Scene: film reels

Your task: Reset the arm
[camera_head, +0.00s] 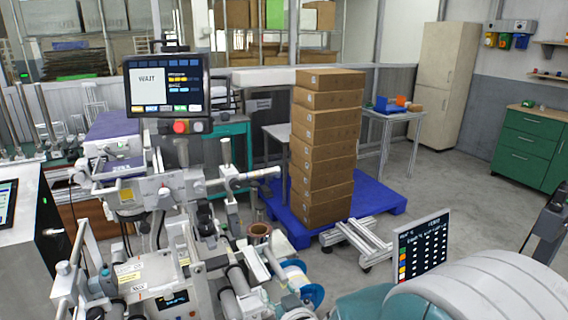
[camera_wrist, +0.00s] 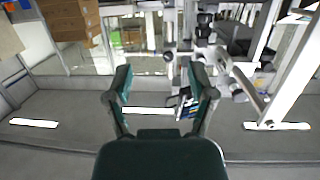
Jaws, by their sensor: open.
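My gripper (camera_wrist: 160,85) shows in the wrist view with its two dark green fingers spread apart. It is open, and nothing is between the fingertips. Behind the fingers I see machine parts and room structure at a distance, with no contact visible. I cannot make out my gripper in the head view. The task names no other object.
A machine with rollers (camera_head: 190,235) and a screen reading "WAIT" (camera_head: 163,84) fills the head view's left and centre. Stacked cardboard boxes (camera_head: 325,140) stand on a blue pallet (camera_head: 385,197). A tilted display (camera_head: 423,247) stands at the right. Floor beyond it is clear.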

